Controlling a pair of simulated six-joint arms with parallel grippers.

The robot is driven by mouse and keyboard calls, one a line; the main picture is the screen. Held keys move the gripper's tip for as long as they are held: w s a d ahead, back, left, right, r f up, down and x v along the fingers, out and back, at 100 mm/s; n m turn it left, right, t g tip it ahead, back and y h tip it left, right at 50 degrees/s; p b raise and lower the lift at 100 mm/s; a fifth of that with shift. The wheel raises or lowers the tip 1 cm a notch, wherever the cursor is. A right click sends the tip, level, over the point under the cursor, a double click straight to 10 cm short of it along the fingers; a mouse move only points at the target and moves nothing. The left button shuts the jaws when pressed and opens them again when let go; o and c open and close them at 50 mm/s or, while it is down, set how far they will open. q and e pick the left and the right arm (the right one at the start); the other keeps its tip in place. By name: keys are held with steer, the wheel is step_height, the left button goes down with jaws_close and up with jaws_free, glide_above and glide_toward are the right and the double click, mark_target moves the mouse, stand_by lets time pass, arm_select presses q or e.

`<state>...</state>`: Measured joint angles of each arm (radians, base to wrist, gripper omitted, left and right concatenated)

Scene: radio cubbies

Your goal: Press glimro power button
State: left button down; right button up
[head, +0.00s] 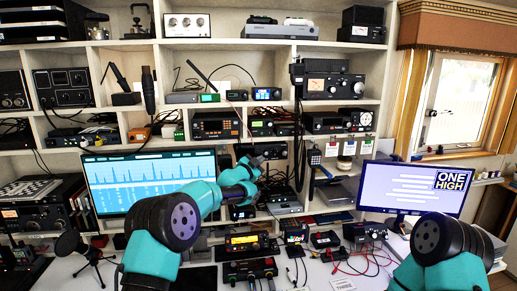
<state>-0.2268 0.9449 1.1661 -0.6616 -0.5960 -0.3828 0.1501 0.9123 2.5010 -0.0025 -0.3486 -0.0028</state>
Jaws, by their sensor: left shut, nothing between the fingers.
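No name reading glimro is legible in the head view, and I cannot tell which device carries that power button. My left gripper (253,164) is shut and empty. It is raised in front of the middle shelves, just right of the large monitor with a blue spectrum trace (135,183). Its fingers appear small and dark against the stacked radios, so I cannot tell whether they touch anything. My left arm hides part of that monitor and the desk. My right arm shows at the bottom right, but its gripper is not visible.
White cubbies (271,48) hold several radios and meters. A second monitor (414,188) stands right, near the window (461,100). A radio with a yellow display (247,243), a red-trimmed unit (249,269), cables and a small tripod microphone (78,247) crowd the desk.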

arm_select(q)
steer(key=s+d, duration=0.1)
steer(key=s, duration=0.5)
steer(key=shift+d, duration=0.2)
stand_by(0.4)
